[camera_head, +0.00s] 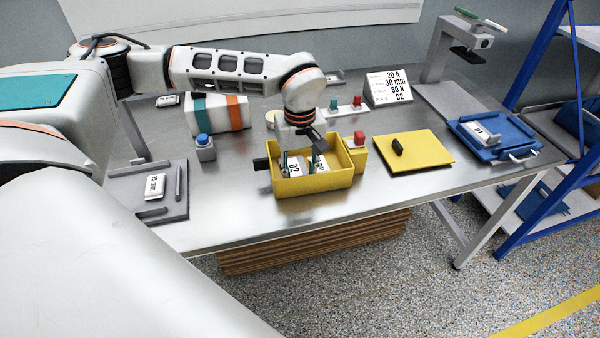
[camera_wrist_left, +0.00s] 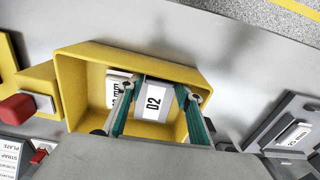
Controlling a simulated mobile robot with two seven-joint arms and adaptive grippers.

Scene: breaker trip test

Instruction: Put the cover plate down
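The cover plate (camera_head: 425,160) is a flat yellow square with a black knob (camera_head: 397,146). It lies flat on the table right of the yellow bin (camera_head: 313,184), with no gripper on it. My left gripper (camera_head: 301,165) points down into the bin. In the left wrist view its two green fingers (camera_wrist_left: 158,90) stand on either side of a grey block labelled 02 (camera_wrist_left: 153,101). The tips are close to the block's sides; whether they press on it cannot be told. Another white labelled piece (camera_wrist_left: 117,88) lies beside it in the bin. My right gripper is not in view.
A yellow box with a red button (camera_head: 359,139) adjoins the bin's right side. A blue-button box (camera_head: 204,146) and grey tray (camera_head: 177,208) are to the left. A blue tray (camera_head: 515,152) lies right of the cover plate. Bare table (camera_head: 232,212) shows in front.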

